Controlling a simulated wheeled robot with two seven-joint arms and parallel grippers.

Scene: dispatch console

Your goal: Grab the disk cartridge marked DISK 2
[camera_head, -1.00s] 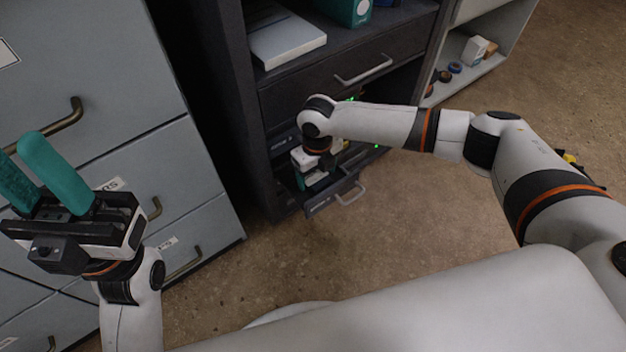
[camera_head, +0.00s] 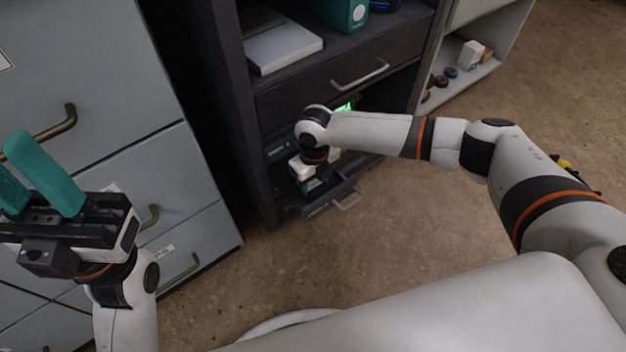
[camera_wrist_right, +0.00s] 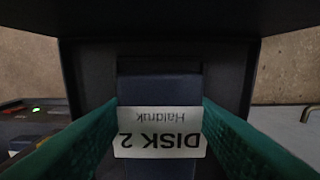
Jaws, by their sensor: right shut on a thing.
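The disk cartridge (camera_wrist_right: 158,88) is dark blue. Its white label reads DISK 2 and Haldruk, upside down in the right wrist view. My right gripper (camera_wrist_right: 160,125) is shut on it, one teal finger on each side of the label. In the head view my right gripper (camera_head: 308,186) points down into a low pulled-out drawer (camera_head: 332,206) of the dark cabinet, and the cartridge is hidden there. I cannot tell whether the cartridge is lifted clear. My left gripper (camera_head: 38,180) is open and empty at the left, in front of the grey filing drawers.
A closed drawer with a handle (camera_head: 360,75) sits above my right wrist. A white box (camera_head: 283,42) and a teal binder (camera_head: 345,12) stand on the shelf above. Grey filing drawers (camera_head: 178,225) stand left. The brown floor (camera_head: 400,215) to the right is clear.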

